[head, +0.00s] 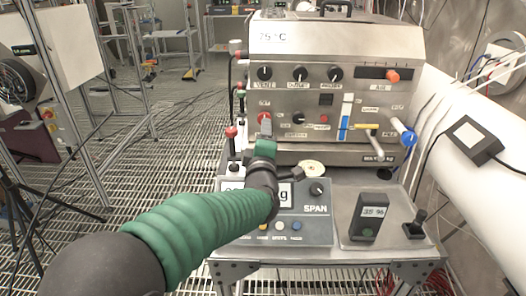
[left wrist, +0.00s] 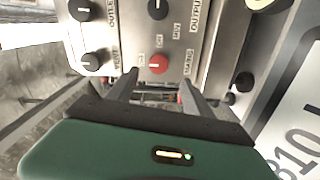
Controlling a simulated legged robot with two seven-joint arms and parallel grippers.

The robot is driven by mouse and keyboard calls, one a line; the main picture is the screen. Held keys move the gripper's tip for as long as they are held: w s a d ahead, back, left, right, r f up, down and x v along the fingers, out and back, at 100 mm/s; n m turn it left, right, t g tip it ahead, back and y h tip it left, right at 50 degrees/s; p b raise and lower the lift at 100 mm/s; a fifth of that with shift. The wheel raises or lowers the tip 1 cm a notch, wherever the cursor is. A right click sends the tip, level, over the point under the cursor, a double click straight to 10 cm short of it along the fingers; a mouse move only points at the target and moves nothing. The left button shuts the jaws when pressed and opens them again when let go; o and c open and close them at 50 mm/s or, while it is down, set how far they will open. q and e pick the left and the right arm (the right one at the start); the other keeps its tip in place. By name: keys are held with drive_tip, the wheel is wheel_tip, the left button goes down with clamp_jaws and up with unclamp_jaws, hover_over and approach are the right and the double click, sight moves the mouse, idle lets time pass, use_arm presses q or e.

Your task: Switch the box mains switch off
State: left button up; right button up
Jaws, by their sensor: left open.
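The box (head: 335,45) is a steel control box on a grey bench. My left gripper (head: 264,138) is just in front of the switch. In the left wrist view its two fingers (left wrist: 160,88) are apart and empty, with the switch ahead between their tips. Contact is not visible. My right gripper is not in view.
Black knobs (head: 299,73) sit above and beside the switch. A blue lever (head: 345,118), yellow handle (head: 362,126) and blue knob (head: 409,138) stick out on the right. A handheld meter (head: 364,217) stands on the right.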

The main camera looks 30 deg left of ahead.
use_arm(q)
drive_tip(key=v, duration=0.8)
drive_tip(key=shift+s+d+p, duration=0.2)
drive_tip(key=shift+d+p, duration=0.05)
drive_tip(key=shift+p, duration=0.15)
drive_tip(key=shift+f, duration=0.1)
